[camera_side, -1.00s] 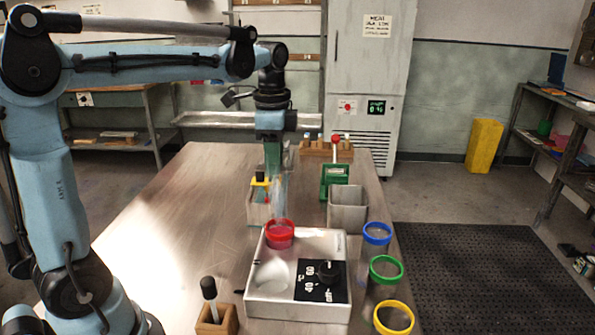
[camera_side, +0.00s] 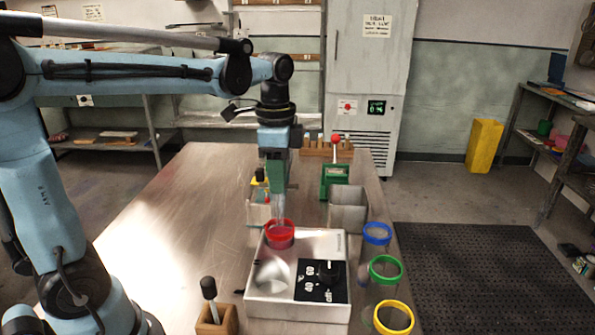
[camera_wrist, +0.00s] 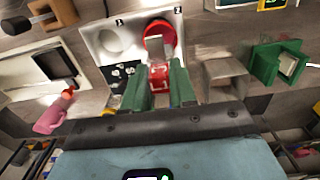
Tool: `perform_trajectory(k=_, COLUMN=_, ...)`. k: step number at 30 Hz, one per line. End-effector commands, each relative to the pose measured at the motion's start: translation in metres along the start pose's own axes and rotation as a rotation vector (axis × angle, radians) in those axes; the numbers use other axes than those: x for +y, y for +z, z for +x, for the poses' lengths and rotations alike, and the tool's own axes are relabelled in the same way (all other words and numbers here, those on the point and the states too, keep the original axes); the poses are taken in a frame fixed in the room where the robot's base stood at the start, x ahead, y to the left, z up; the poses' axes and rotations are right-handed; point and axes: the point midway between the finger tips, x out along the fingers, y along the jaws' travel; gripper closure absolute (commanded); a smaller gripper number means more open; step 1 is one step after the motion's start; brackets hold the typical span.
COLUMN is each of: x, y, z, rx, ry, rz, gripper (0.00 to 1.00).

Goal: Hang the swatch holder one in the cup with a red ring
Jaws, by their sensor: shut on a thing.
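The cup with a red ring (camera_side: 279,241) stands in a well of the silver heater box (camera_side: 262,306). In the wrist view its red ring (camera_wrist: 153,28) shows just beyond my fingertips. My gripper (camera_side: 277,186) is above this cup, pointing down. Its green fingers (camera_wrist: 159,82) are shut on the swatch holder, whose red and white part (camera_wrist: 159,74) shows between them. A pale strip hangs below the fingers and meets the ring's opening in the side view. I cannot tell how deep its lower end is.
Cups with blue (camera_side: 377,232), green (camera_side: 386,268) and yellow (camera_side: 393,317) rings stand right of the heater. A grey square container (camera_side: 347,212) and a green stand (camera_side: 334,180) are behind. A wooden block (camera_side: 216,320) is front left. The table's left side is bare.

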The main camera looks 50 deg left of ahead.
Motion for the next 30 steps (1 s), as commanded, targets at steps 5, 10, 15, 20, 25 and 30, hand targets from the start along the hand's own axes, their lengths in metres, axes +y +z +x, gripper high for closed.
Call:
perform_trajectory(k=5, x=0.0, y=0.0, z=0.012, rx=0.0, ry=0.0, rz=0.0, gripper=1.0)
perform_trajectory(k=10, x=0.0, y=0.0, z=0.022, rx=0.0, ry=0.0, rz=0.0, gripper=1.0)
perform_trajectory(k=15, x=0.0, y=0.0, z=0.033, rx=0.0, ry=0.0, rz=0.0, gripper=1.0)
perform_trajectory(k=20, x=0.0, y=0.0, z=0.043, rx=0.0, ry=0.0, rz=0.0, gripper=1.0)
perform_trajectory(k=25, x=0.0, y=0.0, z=0.054, rx=0.0, ry=0.0, rz=0.0, gripper=1.0)
perform_trajectory(k=30, x=0.0, y=0.0, z=0.065, rx=0.0, ry=0.0, rz=0.0, gripper=1.0)
